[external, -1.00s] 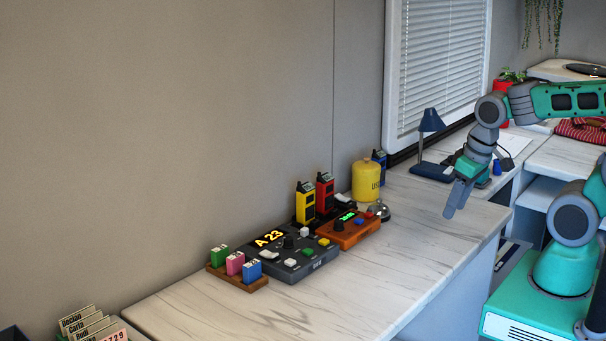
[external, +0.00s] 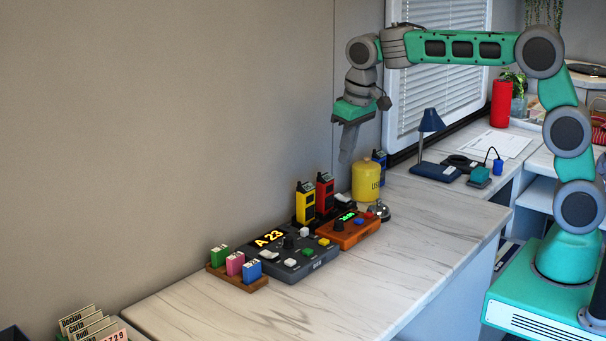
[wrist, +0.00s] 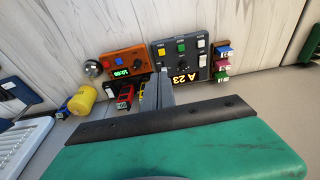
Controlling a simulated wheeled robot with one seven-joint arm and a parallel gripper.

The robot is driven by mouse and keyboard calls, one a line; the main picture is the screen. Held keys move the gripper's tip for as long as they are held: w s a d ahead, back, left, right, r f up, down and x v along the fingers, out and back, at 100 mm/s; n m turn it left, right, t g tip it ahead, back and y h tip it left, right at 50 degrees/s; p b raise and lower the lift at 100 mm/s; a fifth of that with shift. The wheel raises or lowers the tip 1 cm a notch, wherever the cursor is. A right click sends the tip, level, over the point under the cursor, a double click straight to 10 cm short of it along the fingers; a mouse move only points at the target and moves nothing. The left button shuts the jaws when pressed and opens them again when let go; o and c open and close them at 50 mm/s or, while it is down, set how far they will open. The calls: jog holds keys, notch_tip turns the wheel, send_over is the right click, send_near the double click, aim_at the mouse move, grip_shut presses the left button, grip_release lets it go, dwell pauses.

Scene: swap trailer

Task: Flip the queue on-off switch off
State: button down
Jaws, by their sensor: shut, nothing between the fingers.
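The queue console (external: 318,265) is a dark grey box on the counter with a lit yellow "A 23" display. It carries white, green and yellow controls and a black knob. A white rocker (external: 269,254) sits below the display; which control is the on-off switch is too small to read. The console also shows in the wrist view (wrist: 189,56), partly hidden by my fingers. My gripper (external: 346,158) is shut and empty, pointing down in the air, well above and behind the counter devices, apart from the console.
An orange box (external: 349,238) with a green display adjoins the console. Yellow (external: 305,203) and red (external: 325,192) handsets stand behind, near a yellow canister (external: 366,181) and a bell (external: 381,211). A rack of coloured blocks (external: 240,279) is left. The front counter is clear.

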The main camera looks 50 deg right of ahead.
jog(key=w+a+f+p, duration=0.2)
jog(key=w+a+f, duration=0.5)
jog(key=w+a, duration=0.4)
jog(key=shift+a+f+g, duration=0.2)
jog(key=shift+a+g, duration=0.2)
jog(key=shift+a, duration=0.65)
jog(key=p, duration=0.2)
send_over(269, 254)
jog(key=f, duration=0.6)
jog(key=d+f, duration=0.1)
jog(key=f, duration=0.3)
jog(key=shift+w, duration=0.1)
jog(key=f, duration=0.2)
jog(key=s+f, duration=0.1)
jog(key=shift+s+a+f+p, duration=0.1)
jog(key=shift+s+f+p, duration=0.05)
jog(key=shift+f+p, duration=0.2)
